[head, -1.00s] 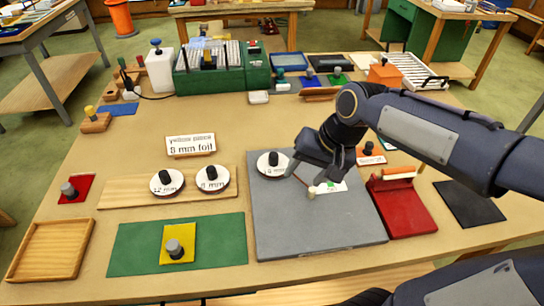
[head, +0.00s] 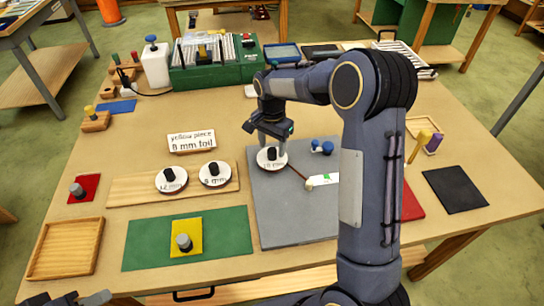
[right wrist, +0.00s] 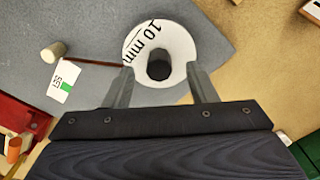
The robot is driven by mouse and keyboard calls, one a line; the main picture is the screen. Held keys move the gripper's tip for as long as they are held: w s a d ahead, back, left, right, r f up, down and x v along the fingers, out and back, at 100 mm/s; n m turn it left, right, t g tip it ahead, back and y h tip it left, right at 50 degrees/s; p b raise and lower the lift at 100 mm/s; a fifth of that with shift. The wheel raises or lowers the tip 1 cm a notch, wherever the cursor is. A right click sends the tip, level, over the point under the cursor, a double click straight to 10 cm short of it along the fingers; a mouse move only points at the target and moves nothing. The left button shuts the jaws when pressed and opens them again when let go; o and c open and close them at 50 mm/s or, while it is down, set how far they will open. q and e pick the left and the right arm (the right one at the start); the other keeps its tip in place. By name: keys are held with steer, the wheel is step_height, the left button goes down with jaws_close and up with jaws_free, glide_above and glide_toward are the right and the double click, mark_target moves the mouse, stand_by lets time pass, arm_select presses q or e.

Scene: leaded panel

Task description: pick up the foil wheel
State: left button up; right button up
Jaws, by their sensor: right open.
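The white foil wheel marked 10 mm, with a black knob (head: 271,153), sits on the grey mat near its far left corner. In the right wrist view the same wheel (right wrist: 177,38) lies ahead of the palm. My right gripper (head: 270,140) is right above it; in the right wrist view its fingers (right wrist: 160,67) are open, one on each side of the knob, with gaps. A 12 mm wheel (head: 170,186) and another wheel (head: 215,180), its number hard to read, sit on the wooden board. A sign (head: 191,140) reads yellow piece, 8 mm foil. My left gripper (head: 80,299) barely shows at the bottom edge.
A yellow piece with a grey knob (head: 185,230) lies on the green mat (head: 232,232). My right arm hides part of the red stand (head: 412,208). A wooden tray (head: 40,272) is at left.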

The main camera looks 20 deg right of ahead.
steer(key=shift+f, duration=1.3)
steer(key=c, duration=1)
steer(key=shift+r, duration=0.1)
steer(key=shift+r, duration=0.6)
steer(key=s+d+r+b, duration=0.3)
steer(key=s+r+b, duration=0.1)
steer(key=s+r, duration=0.7)
steer(key=s, duration=0.2)
steer(key=shift+s+d+r, duration=0.15)
steer(key=shift+s+r, duration=0.2)
steer(key=shift+s, duration=0.05)
